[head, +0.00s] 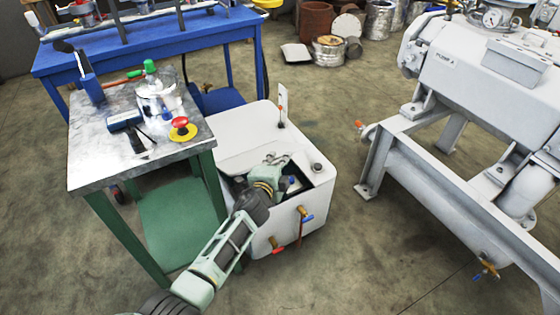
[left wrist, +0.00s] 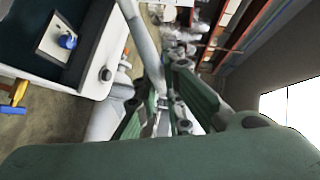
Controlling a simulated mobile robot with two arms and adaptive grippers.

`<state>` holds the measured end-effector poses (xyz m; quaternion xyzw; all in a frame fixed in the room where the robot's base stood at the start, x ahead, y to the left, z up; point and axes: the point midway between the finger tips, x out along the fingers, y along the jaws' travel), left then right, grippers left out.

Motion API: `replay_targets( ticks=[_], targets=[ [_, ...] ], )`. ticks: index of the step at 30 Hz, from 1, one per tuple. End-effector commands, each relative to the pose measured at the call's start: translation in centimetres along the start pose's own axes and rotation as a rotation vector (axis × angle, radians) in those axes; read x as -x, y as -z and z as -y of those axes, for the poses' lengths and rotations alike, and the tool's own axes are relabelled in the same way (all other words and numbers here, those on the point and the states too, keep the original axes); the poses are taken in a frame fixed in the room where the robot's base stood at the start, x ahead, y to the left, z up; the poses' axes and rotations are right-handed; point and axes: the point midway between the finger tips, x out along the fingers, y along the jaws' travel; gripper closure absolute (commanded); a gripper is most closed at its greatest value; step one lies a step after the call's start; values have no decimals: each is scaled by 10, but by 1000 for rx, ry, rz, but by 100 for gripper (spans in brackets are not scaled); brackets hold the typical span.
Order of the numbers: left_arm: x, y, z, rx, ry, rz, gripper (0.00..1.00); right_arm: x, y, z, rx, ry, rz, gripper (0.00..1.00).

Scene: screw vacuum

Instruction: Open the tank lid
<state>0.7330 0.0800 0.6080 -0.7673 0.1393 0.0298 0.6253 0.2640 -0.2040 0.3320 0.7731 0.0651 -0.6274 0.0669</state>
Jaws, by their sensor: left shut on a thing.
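The white tank (head: 240,128) stands on the floor beside the green-legged table. A dark recess (head: 318,174) shows in its top at the right. The left wrist view shows the recess (left wrist: 57,22) with a blue part (left wrist: 67,41) inside. My left gripper (head: 279,162) is over the tank's top at the recess. It also shows in the left wrist view (left wrist: 163,108), its fingers shut on a pale, thin edge (left wrist: 148,48) that looks like the tank lid. My gripper and arm hide part of the recess, and I cannot tell the lid's full outline. My right gripper is not in view.
A metal-topped table (head: 95,155) at the left holds a red emergency button (head: 180,123), a glass jar and tools. A blue bench (head: 150,40) stands behind it. A large grey pump (head: 470,75) on a frame is at the right. Floor is clear between tank and pump.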

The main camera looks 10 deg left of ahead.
Motion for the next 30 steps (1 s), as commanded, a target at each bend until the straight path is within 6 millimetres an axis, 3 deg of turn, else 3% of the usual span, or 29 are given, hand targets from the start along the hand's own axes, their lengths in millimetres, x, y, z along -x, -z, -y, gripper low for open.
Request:
replay_targets(
  ticks=[11,12,19,30],
  targets=[
    [0,-2,1,-6,1,2,100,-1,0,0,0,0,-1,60],
    [0,-2,1,-6,0,2,91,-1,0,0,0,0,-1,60],
    [0,-1,0,-3,0,1,72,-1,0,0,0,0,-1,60],
    [3,-1,0,-3,1,1,72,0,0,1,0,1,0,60]
  ],
)
